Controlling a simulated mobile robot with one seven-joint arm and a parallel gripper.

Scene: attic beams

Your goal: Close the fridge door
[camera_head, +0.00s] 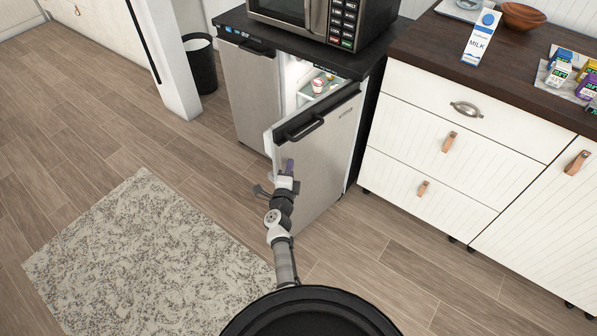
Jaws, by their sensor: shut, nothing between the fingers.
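The fridge (250,80) is a low steel unit under a dark top. Its right-hand door (325,155) stands open, swung out toward me, with a black handle (300,130) along its top. The lit inside shows a shelf with a small cup (318,85) and other small items. My gripper (289,166) is at the left part of the door, in front of its lower face and below the handle. It is shut and holds nothing. I cannot tell whether it touches the door.
A microwave (318,20) stands on the fridge top. White drawers (460,150) with a dark counter stand to the right, holding a milk carton (481,38). A white post (172,60) and black bin (202,65) are left. A rug (140,250) lies on open wooden floor.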

